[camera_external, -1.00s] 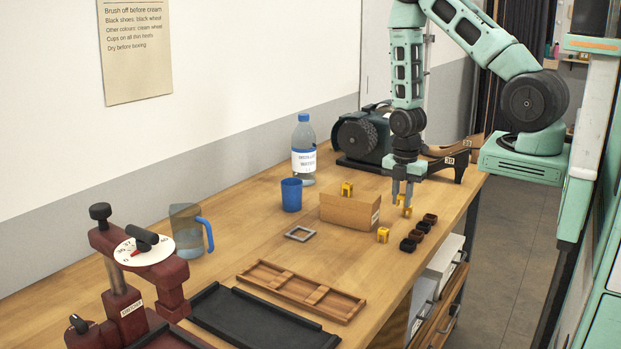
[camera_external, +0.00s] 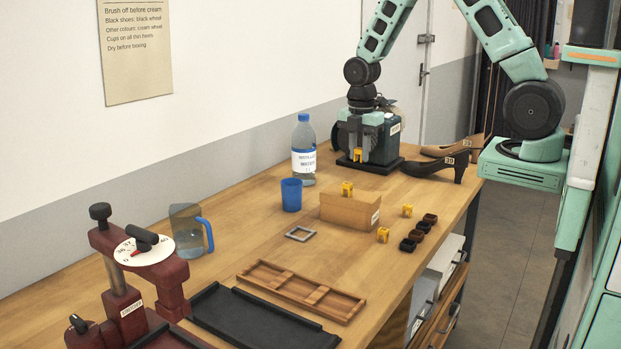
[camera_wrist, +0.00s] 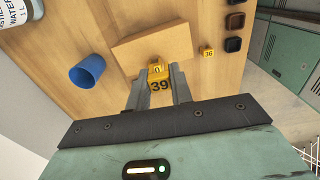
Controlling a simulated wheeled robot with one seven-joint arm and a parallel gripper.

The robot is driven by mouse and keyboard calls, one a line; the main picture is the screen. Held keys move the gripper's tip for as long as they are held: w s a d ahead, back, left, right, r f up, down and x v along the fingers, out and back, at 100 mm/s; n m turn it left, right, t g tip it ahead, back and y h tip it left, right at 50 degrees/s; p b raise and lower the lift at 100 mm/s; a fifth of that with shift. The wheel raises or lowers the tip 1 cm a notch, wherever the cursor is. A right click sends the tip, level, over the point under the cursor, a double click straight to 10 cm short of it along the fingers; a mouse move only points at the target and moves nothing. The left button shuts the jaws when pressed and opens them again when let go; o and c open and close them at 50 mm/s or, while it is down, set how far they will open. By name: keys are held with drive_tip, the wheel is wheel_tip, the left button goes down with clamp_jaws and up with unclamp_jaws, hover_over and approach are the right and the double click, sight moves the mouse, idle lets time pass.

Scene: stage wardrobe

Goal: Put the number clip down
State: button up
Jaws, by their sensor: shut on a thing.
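My gripper (camera_external: 357,156) is shut on a yellow number clip (camera_external: 358,155) and holds it in front of the dark brushing machine, apparently above the table. In the wrist view the clip (camera_wrist: 159,86) reads 39 between the fingers (camera_wrist: 157,90). A yellow piece marked 0 (camera_wrist: 156,67) shows just beyond it; I cannot tell whether it is separate. Other yellow clips are on the table: one by the cardboard box (camera_external: 347,189), one right of it (camera_external: 407,210), marked 36 in the wrist view (camera_wrist: 207,52), and one in front (camera_external: 383,235).
The brushing machine (camera_external: 390,148) and two shoes (camera_external: 440,166) stand at the back. A water bottle (camera_external: 304,155), blue cup (camera_external: 291,196) and cardboard box (camera_external: 345,212) are nearby. Dark caps (camera_external: 416,235) line the right edge. Table between box and shoes is clear.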

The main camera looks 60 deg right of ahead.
sight(361, 195)
wheel_tip(361, 195, down, 9)
drive_tip(key=shift+r+p, duration=0.1)
drive_tip(key=shift+p, duration=1)
drive_tip(key=shift+f, duration=0.2)
drive_tip(key=o, duration=0.9)
drive_tip(key=shift+o, duration=0.2)
drive_tip(key=shift+r, duration=0.1)
